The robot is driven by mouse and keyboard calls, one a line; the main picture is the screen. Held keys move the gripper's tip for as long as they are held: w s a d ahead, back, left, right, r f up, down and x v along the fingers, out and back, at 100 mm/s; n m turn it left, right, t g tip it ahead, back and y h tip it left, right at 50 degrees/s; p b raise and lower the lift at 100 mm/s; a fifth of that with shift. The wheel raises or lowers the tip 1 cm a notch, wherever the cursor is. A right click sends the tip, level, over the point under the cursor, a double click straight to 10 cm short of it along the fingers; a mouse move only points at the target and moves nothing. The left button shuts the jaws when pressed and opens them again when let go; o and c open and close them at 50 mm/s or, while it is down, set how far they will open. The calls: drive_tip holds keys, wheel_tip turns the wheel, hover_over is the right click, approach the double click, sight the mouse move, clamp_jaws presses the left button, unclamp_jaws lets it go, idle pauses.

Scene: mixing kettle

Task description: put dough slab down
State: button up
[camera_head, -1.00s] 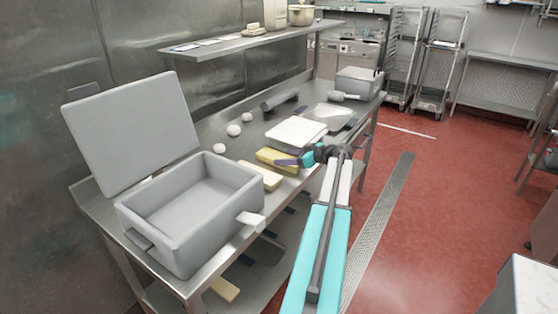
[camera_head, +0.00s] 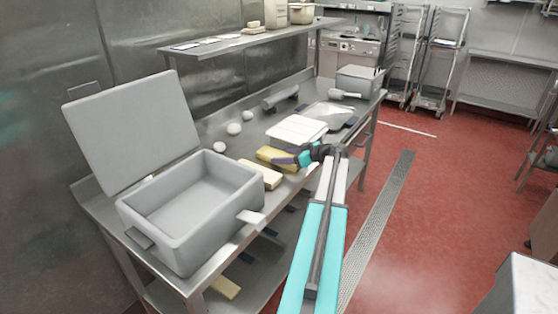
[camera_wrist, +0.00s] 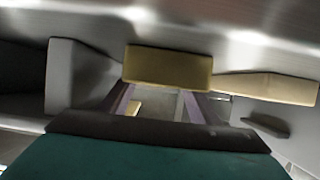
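A yellow dough slab (camera_head: 272,156) is at my gripper (camera_head: 288,160), over the front part of the steel table. In the wrist view the dough slab (camera_wrist: 168,68) spans the tips of my two purple fingers (camera_wrist: 163,98), which appear shut on it. The fingertips themselves are hidden by the slab. I cannot tell whether the slab touches the table. A paler slab (camera_head: 265,174) lies on the table just to the near left; a pale slab also shows at the right in the wrist view (camera_wrist: 270,87).
A large grey open bin (camera_head: 190,210) with a raised lid (camera_head: 130,130) stands at the table's near end. A white tray (camera_head: 297,130) sits just beyond the slab. Several white balls (camera_head: 233,128) lie toward the wall. A shelf (camera_head: 250,40) hangs above the table's back.

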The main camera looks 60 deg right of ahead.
drive_tip(key=shift+c, duration=0.9)
drive_tip(key=shift+w+b, duration=0.1)
drive_tip(key=shift+b, duration=0.6)
drive_tip(key=shift+a, duration=0.1)
